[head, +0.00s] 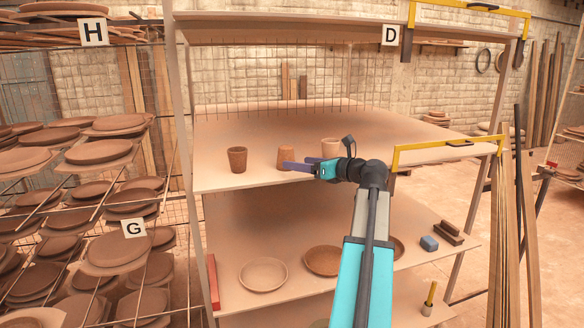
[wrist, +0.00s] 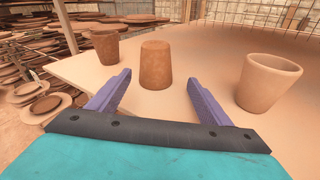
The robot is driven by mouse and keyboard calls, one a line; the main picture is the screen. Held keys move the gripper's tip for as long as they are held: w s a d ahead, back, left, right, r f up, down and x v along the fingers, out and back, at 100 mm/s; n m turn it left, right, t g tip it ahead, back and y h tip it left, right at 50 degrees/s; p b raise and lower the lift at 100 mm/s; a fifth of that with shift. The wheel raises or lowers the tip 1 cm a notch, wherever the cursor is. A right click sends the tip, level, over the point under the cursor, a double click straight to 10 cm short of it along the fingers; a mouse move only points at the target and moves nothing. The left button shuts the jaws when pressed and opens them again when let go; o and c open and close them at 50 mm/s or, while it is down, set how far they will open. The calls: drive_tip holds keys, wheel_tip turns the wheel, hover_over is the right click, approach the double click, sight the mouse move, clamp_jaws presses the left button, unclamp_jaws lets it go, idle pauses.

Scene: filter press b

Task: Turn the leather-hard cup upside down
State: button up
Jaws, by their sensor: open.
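Three cups stand in a row on the upper shelf board. The middle brown cup (head: 286,155) is upside down, its closed narrow end up; it also shows in the wrist view (wrist: 156,62). The left brown cup (head: 237,160) is upright with its rim up, also in the wrist view (wrist: 106,48). The right, paler cup (head: 330,147) is upright and open at the top, also in the wrist view (wrist: 266,84). No label shows which is leather-hard. My gripper (wrist: 159,82) is open and empty, just in front of the middle cup, its fingers pointing at either side of it.
The shelf board (head: 220,179) is clear behind the cups. A yellow bracket (head: 440,146) crosses the shelf's right end. Racks of clay discs (head: 118,253) stand at left.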

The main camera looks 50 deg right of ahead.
drive_tip(key=s+r+b, duration=0.2)
drive_tip(key=s, duration=0.5)
idle(0.6)
